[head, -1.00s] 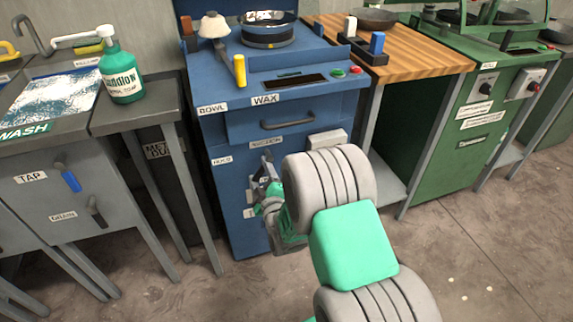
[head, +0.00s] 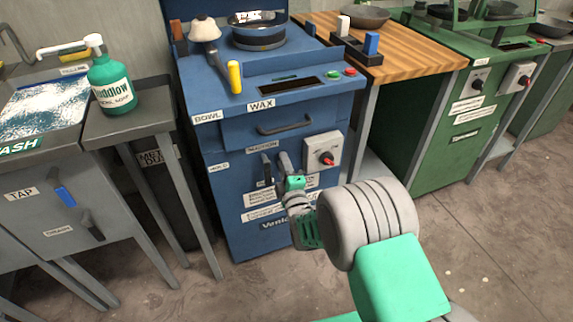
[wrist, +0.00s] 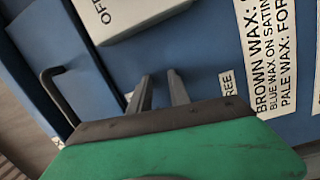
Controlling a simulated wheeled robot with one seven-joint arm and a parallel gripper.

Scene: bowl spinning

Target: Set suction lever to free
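The suction lever (head: 266,168) is a dark handle on the front of the blue machine, under the SUCTION label (head: 262,146). It stands roughly upright, with the HOLD label (head: 219,168) to its left. My gripper (head: 284,163) is just right of the lever in the head view; I cannot tell whether they touch. In the wrist view, the two grey fingers (wrist: 161,88) are apart with only blue panel between them. The FREE label (wrist: 228,83) is beside the fingers there. The lever is not visible in the wrist view, likely hidden behind the green gripper body.
A switch box (head: 322,151) with a red knob sticks out right of my gripper. The drawer handle (head: 285,126) is above. White instruction labels (wrist: 268,50) are below the lever. A grey table with a green soap bottle (head: 111,80) stands left.

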